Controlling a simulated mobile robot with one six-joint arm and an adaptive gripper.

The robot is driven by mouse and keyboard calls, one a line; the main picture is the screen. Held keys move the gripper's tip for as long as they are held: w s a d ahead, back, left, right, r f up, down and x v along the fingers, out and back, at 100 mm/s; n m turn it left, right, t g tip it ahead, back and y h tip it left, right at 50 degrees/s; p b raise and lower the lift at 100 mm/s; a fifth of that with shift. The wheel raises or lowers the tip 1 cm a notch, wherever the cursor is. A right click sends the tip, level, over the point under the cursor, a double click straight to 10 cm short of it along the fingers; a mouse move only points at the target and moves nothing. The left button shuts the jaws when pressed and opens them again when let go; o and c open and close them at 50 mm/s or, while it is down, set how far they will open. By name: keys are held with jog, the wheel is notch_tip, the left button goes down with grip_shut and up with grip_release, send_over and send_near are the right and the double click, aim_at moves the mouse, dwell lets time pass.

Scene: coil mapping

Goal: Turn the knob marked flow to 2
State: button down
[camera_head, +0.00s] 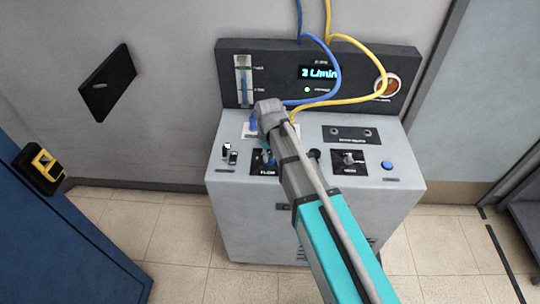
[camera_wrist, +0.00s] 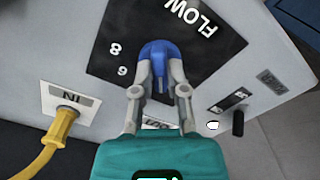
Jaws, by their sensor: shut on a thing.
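The flow knob (camera_wrist: 158,50) is blue and sits on a black plate (camera_wrist: 205,62) marked FLOW, whose lettering is rotated in the wrist view. My gripper (camera_wrist: 161,72) is shut on this knob, one finger on each side. Two scale numerals show on the plate left of the knob; the rest of the scale is hidden or unclear. The knob's exact setting cannot be read. In the head view the flow plate (camera_head: 262,168) is at the console's front left, with the knob mostly hidden by my arm. The display (camera_head: 318,73) appears to read 2 L/min.
A blue cabinet (camera_head: 60,235) stands at left.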

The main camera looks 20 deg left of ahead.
jog(key=shift+w, duration=0.1)
jog(key=c, duration=0.8)
grip_release()
jog(key=shift+o, duration=0.7)
jog(key=shift+r, duration=0.1)
